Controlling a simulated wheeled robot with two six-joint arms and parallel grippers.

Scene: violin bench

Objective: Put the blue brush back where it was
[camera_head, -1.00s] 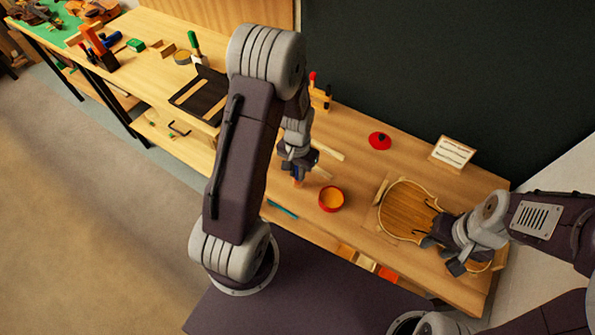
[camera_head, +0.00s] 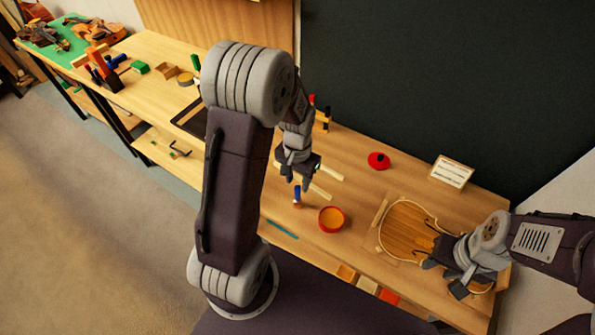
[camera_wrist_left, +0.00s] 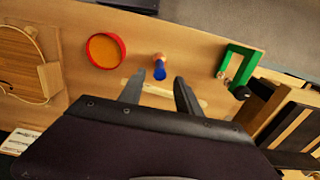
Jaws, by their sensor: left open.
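The blue brush (camera_head: 297,196) stands about upright on the bench, left of the red pot (camera_head: 331,222). Its blue part is up and a tan part is below. My left gripper (camera_head: 303,180) is open and empty, just above and behind the brush. In the left wrist view, the brush (camera_wrist_left: 160,71) shows just beyond the gap between the open fingertips (camera_wrist_left: 158,88), apart from them. My right gripper (camera_head: 446,274) is at the lower right edge of the violin body (camera_head: 405,228); its grip is unclear.
A red lid (camera_head: 378,161) and a white card (camera_head: 452,171) are at the back. A teal strip (camera_head: 283,229) lies near the front edge. In the left wrist view, a green clamp (camera_wrist_left: 236,62) stands right of the brush. Pale wooden sticks (camera_head: 328,172) lie behind the brush.

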